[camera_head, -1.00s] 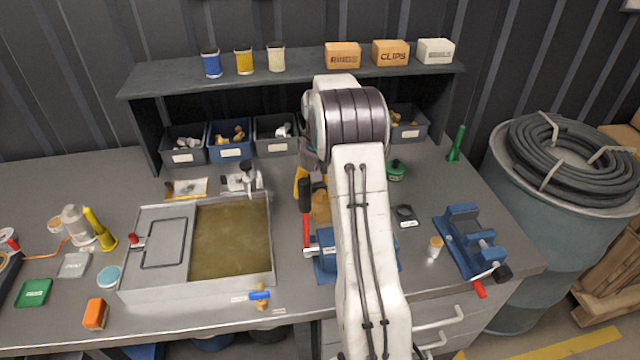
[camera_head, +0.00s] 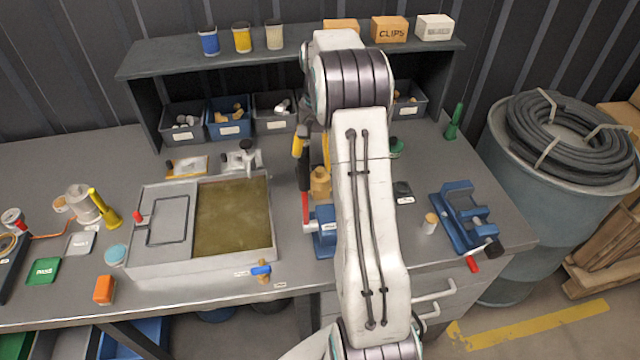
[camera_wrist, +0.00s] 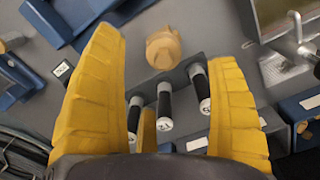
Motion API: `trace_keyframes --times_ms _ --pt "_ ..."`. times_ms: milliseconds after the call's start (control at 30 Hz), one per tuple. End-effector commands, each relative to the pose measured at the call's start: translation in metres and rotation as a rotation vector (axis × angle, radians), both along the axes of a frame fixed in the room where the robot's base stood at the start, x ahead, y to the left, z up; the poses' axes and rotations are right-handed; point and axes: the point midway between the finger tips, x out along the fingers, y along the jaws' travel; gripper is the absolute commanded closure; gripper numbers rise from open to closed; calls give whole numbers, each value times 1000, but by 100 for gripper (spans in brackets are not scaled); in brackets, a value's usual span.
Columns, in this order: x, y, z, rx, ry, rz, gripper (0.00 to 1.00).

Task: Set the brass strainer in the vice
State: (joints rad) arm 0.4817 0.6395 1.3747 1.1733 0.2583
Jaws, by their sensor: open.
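A round brass piece, which I take for the strainer (camera_head: 320,183), stands behind a blue fixture (camera_head: 324,238) in mid-bench, partly hidden by my arm. In the wrist view the brass strainer (camera_wrist: 166,52) shows beyond and between my two yellow fingers. My gripper (camera_wrist: 165,60) is open and empty, with the fingers wide apart. In the head view its yellow fingers (camera_head: 312,145) show behind the strainer, partly hidden by my arm. The blue vice (camera_head: 462,215) is at the bench's right end and looks empty. Its handle has a red grip.
A tray of murky liquid (camera_head: 232,215) lies left of the strainer. A black-and-red lever (camera_head: 305,190) stands close beside it. Several black-handled items (camera_wrist: 165,108) sit below it in the wrist view. A small lidded jar (camera_head: 430,223) stands left of the vice. Bins (camera_head: 228,118) line the back.

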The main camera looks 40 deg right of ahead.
Motion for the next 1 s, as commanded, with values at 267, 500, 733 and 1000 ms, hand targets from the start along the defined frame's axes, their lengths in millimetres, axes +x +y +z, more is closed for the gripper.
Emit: trace_keyframes --times_ms 267,500,733,1000 --pt "7 -3 -4 -25 -29 -347 19" --pt "8 -4 -7 -30 -34 -486 19" --pt "8 -4 -24 -30 -32 -500 19" --pt "8 -6 -50 -30 -30 -498 19"
